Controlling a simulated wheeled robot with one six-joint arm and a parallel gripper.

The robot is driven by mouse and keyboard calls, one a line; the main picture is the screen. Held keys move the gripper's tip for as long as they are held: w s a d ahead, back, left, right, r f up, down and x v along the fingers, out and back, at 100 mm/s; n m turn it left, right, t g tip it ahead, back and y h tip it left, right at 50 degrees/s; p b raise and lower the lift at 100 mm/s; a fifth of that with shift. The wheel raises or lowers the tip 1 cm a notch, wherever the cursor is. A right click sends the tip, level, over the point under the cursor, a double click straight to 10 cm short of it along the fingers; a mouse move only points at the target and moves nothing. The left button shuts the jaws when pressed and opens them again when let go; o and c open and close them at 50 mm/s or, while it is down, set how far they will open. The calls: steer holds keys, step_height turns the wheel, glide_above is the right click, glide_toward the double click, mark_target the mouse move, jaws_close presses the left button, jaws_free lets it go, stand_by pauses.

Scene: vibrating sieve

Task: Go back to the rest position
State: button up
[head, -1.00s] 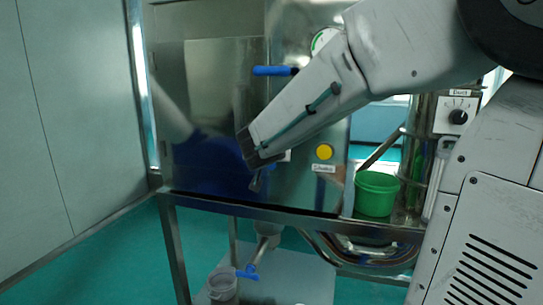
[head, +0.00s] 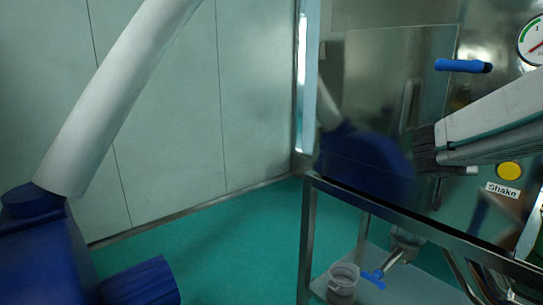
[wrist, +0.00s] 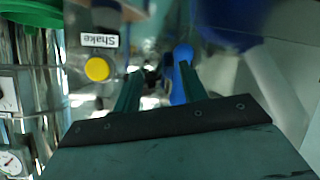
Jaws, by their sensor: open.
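My gripper (head: 440,152) is at the right of the head view, in front of the steel front of the sieve machine (head: 385,90). In the wrist view its two green fingers (wrist: 156,90) stand apart with no object seen held between them. A blue handle (wrist: 184,72) shows behind the right finger, farther off. The yellow button (head: 509,171) with its "Shake" label (head: 502,190) is just right of and below my gripper; it also shows in the wrist view (wrist: 97,69).
A blue lever handle (head: 458,66) juts from the machine above my gripper. A gauge (head: 535,42) is at the right edge. Below the steel frame (head: 400,222) are a jar (head: 343,280) and a blue valve handle (head: 374,279). Green floor at left centre is clear.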

steer(key=s+a+f+n+g+y, duration=0.1)
steer(key=s+a+f+n+g, duration=0.15)
steer(key=s, duration=0.55)
steer(key=s+a+f+n+g+y, duration=0.15)
steer(key=s+f+g, duration=0.25)
steer(key=s, duration=0.4)
steer(key=s+a+n+y, duration=0.2)
steer(key=s+a+y, duration=0.5)
steer(key=s+a, duration=0.5)
steer(key=shift+s+a+f+g, duration=0.15)
steer(key=shift+a+f+g, duration=0.1)
steer(key=shift+f+g, duration=0.15)
